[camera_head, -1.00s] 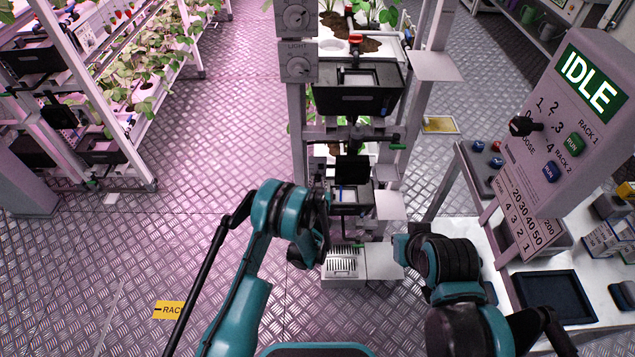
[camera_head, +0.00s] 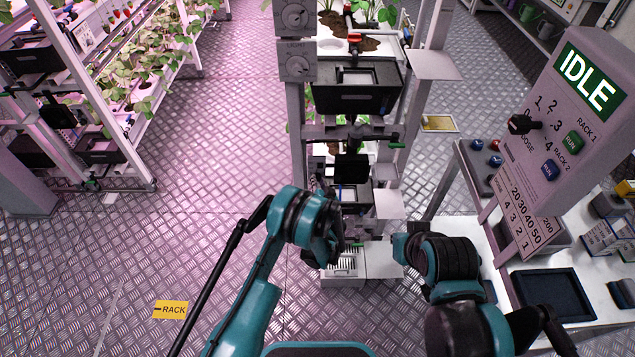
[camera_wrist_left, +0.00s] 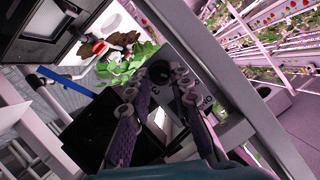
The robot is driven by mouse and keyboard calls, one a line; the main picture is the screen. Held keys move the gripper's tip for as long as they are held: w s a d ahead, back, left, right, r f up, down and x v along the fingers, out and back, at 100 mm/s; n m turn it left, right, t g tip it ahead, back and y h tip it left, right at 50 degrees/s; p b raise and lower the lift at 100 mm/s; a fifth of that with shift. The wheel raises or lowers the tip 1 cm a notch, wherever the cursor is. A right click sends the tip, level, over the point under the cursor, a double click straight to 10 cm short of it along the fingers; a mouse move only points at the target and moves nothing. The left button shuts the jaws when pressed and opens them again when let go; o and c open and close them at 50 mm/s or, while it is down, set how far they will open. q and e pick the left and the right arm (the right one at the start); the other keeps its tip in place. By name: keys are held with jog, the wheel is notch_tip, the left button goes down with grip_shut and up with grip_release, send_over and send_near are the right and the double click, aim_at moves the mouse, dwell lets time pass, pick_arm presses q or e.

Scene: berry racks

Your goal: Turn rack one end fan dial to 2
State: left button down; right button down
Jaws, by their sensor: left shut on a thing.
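My left gripper (camera_wrist_left: 161,84) is closed around a dark knob (camera_wrist_left: 159,71) on a grey plate (camera_wrist_left: 196,84) in the left wrist view. In the head view my left gripper (camera_head: 330,242) is low at the front of the near rack (camera_head: 297,125), mostly hidden by my own wrist. Higher on that rack are two grey dials, an upper one (camera_head: 294,17) with its label not readable and a lower one (camera_head: 297,66) marked LIGHT. My right arm is at the right, but its gripper cannot be made out.
A control panel (camera_head: 572,130) reading IDLE stands at the right, above a white bench with a dark tray (camera_head: 553,298). A black bin (camera_head: 357,97) hangs on the near rack. Another planted rack is at the left, with open metal floor between.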

pick_arm(q)
jog(key=m+y, duration=0.1)
jog(key=m, duration=0.1)
jog(key=m+t+y, duration=0.1)
jog(key=m, duration=0.1)
jog(key=shift+d+f+m, duration=0.15)
jog(key=shift+d+m, duration=0.05)
jog(key=shift+m, duration=0.1)
jog(key=shift+y, duration=0.4)
jog(key=c, duration=1.4)
grip_release()
jog(key=shift+o, duration=0.2)
